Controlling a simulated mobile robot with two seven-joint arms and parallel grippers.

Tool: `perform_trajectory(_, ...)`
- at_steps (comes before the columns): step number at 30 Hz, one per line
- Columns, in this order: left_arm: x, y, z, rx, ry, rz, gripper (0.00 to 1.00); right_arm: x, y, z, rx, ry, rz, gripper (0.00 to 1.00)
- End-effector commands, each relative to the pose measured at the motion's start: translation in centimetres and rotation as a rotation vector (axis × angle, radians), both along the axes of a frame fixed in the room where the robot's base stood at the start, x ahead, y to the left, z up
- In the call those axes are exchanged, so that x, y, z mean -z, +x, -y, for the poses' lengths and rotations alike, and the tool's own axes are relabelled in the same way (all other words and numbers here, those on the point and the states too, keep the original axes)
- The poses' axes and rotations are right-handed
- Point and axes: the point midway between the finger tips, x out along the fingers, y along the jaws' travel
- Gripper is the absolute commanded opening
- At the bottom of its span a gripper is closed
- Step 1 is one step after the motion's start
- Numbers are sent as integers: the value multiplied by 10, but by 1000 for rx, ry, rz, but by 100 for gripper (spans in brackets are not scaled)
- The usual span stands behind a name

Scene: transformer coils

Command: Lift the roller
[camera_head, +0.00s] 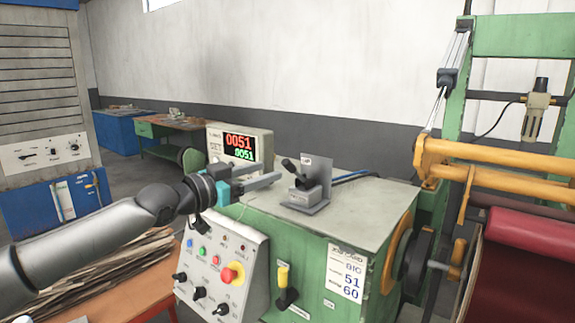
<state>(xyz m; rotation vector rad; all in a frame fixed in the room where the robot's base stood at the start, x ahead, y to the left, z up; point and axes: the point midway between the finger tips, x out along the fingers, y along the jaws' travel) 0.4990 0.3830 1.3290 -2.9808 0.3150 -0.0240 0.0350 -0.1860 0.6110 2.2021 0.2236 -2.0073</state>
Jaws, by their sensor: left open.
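Orange-yellow roller bars (500,172) run across the green frame at the right. Below them is a dark red roll (525,240), cut off by the right edge. I cannot tell which of these is the roller meant. A small lever with a dark handle (291,166) sits on a grey metal bracket (312,192) on top of the green machine. My left gripper (270,182) is open and empty, above the machine top, left of the lever and apart from it. My right gripper is not in view.
A control panel (218,265) with knobs and a red button is on the machine's front. A counter display (240,142) stands behind my gripper. The machine top (375,200) is bare right of the bracket.

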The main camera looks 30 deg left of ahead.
Motion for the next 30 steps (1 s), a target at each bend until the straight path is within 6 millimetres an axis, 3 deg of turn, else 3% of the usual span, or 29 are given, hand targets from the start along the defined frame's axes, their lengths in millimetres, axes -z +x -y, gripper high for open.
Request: perform_trajectory(30, -2, 54, 12, 0, -1, 2, 55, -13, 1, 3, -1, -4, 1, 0)
